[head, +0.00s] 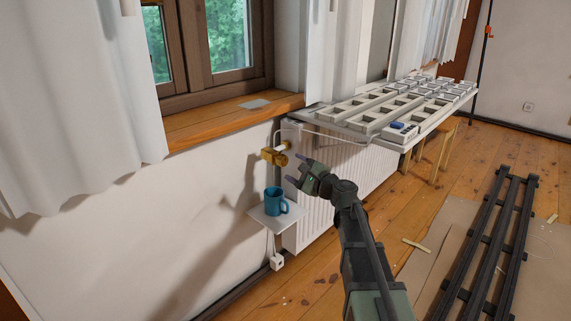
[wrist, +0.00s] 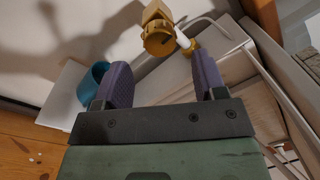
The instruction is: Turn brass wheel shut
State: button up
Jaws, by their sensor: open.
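The brass wheel (head: 275,156) sits on a valve at the upper left end of the white radiator (head: 318,190), below the windowsill.
A teal mug (head: 276,202) stands on a small white shelf (head: 262,222) just below the wheel. A trestle table (head: 440,115) with grey trays and a blue item (head: 398,125) stands at the right. Dark slatted frames (head: 490,245) lie on cardboard on the floor.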

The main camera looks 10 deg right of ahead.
jog(key=v, duration=0.4)
jog(key=shift+s+d, duration=0.2)
jog(key=shift+s, duration=0.15)
